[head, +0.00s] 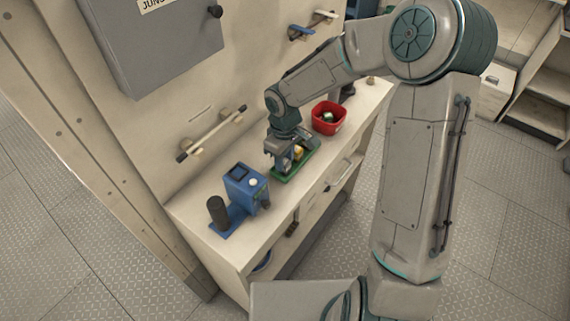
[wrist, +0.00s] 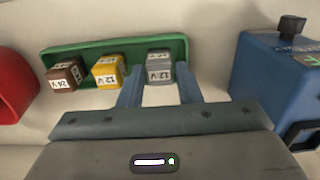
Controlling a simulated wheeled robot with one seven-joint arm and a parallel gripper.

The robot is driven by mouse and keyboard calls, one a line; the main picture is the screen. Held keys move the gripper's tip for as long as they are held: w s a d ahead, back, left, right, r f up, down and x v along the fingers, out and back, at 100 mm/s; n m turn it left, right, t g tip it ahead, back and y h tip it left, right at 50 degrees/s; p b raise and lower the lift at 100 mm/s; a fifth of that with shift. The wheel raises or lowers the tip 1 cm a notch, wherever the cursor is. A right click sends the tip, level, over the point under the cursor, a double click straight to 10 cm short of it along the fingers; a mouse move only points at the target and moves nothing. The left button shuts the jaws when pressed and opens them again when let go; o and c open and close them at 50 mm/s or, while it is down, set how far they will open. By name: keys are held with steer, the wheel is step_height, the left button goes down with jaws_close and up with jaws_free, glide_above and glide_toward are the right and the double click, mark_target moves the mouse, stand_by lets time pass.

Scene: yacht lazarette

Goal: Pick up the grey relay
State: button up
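The grey relay (wrist: 159,67) sits at the right end of a green tray (wrist: 85,54) in the wrist view. My gripper (wrist: 158,80) is open, with its two blue fingers reaching toward the relay, one to each side of its near face. I cannot tell whether the fingers touch it. A yellow relay (wrist: 109,72) and a brown relay (wrist: 64,75) sit to its left in the same tray. In the head view my gripper (head: 283,160) is low over the green tray (head: 299,160) on the counter and hides the grey relay.
A blue device (head: 246,188) with a black cylinder (head: 217,211) stands on the near part of the counter (head: 190,208). A red bin (head: 329,118) stands beyond the tray. A rail (head: 212,134) is mounted on the wall behind. Counter between tray and blue device is clear.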

steer(key=shift+f, duration=1.1)
steer(key=c, duration=0.6)
steer(key=shift+r, duration=0.1)
